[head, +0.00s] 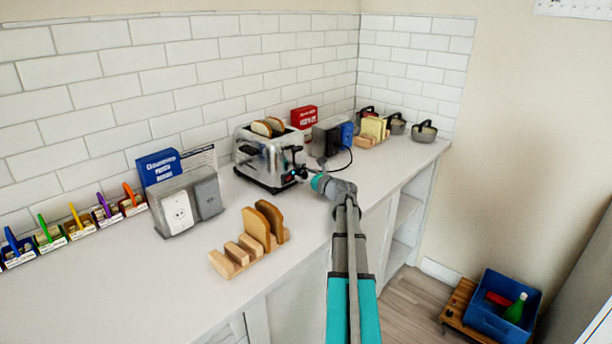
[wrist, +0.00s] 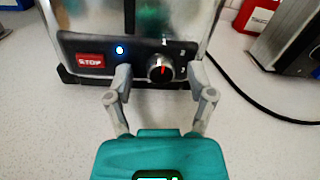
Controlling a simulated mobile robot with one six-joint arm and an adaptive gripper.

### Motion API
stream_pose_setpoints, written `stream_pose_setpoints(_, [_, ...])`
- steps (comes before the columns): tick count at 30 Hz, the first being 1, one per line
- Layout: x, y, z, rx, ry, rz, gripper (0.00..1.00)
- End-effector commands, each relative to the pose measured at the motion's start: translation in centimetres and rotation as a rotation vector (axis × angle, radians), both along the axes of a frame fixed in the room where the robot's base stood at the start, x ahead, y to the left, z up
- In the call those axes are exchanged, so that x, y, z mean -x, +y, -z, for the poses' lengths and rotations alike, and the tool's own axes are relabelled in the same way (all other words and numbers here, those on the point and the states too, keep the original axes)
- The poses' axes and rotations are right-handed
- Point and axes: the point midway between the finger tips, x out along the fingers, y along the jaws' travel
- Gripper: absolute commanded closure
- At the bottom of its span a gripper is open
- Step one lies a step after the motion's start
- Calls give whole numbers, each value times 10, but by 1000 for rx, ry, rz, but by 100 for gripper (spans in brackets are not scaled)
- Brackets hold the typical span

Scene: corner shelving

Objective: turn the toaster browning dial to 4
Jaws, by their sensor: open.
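A chrome toaster (head: 268,158) with bread slices in its top stands on the counter in the head view. Its black front panel (wrist: 138,57) fills the upper middle of the wrist view. The panel carries a red STOP button (wrist: 90,61), a lit blue light and the round browning dial (wrist: 160,69). The dial has a red mark on its face; the numbers around it are too small to read surely. My gripper (wrist: 160,74) is open, its fingers on either side of the dial. I cannot tell whether they touch it.
A wooden rack (head: 230,262) with toast slices stands in front of the toaster. A grey outlet box (head: 182,212) is to its left. A dark appliance (head: 328,138) and a black cable (wrist: 262,105) lie to the right.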

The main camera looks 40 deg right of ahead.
Motion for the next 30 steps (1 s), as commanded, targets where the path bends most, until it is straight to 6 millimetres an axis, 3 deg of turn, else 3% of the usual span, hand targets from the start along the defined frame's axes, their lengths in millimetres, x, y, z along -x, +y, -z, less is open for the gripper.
stream_pose_setpoints(5, [0,0,0,0,0,1,33])
stream_pose_setpoints(16, [1,-1,0,0,0,1,100])
stream_pose_setpoints(18, [-1,-9,0,0,0,2,100])
stream_pose_setpoints(30, [1,0,0,-57,5,0,100])
